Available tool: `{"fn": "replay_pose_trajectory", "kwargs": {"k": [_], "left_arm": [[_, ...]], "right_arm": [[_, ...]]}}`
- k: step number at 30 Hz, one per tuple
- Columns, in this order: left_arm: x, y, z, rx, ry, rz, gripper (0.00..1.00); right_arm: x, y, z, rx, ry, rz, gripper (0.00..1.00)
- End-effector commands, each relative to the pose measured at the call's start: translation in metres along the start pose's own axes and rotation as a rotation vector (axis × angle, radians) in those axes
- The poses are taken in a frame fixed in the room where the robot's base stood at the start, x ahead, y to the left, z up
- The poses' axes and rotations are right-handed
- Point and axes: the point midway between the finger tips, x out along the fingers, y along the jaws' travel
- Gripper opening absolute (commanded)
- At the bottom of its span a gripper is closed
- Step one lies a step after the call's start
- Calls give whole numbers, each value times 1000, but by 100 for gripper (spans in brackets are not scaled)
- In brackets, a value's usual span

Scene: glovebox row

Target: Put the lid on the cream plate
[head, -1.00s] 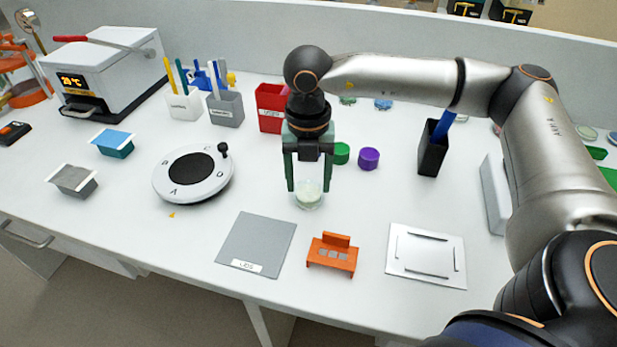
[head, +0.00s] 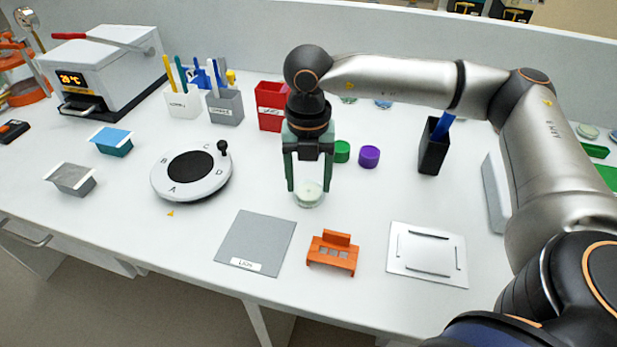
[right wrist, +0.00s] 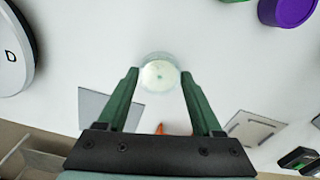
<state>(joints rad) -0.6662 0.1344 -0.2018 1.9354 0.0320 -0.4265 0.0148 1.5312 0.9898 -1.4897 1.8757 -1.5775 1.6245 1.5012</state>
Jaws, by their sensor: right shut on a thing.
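The cream plate (head: 308,194) is a small round dish with a pale cream fill, standing on the white bench below my right gripper (head: 308,187). In the right wrist view the plate (right wrist: 159,75) shows between the two green fingertips, with a clear round rim about it. My right gripper points down and is shut on the clear lid, whose edge is hard to see against the plate. I cannot tell whether the lid touches the plate or is just above it. My left gripper is not in view.
A round lettered turntable (head: 190,175) stands left of the plate. A grey mat (head: 255,241), an orange holder (head: 332,254) and a white slotted plate (head: 427,255) lie in front. Green (head: 341,152) and purple (head: 368,156) caps and a red box (head: 270,106) stand behind.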

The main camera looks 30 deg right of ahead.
Motion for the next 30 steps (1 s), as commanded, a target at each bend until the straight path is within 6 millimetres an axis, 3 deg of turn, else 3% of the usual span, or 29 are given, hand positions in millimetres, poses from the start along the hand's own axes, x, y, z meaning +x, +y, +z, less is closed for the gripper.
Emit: {"fn": "replay_pose_trajectory", "kwargs": {"k": [14,15,23,30], "left_arm": [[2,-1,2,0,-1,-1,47],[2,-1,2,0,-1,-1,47],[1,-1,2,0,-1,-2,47],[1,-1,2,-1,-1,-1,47]], "right_arm": [[1,0,0,0,0,0,16],[1,0,0,0,0,0,69],[1,0,0,0,-1,0,98],[1,0,0,0,0,0,100]]}}
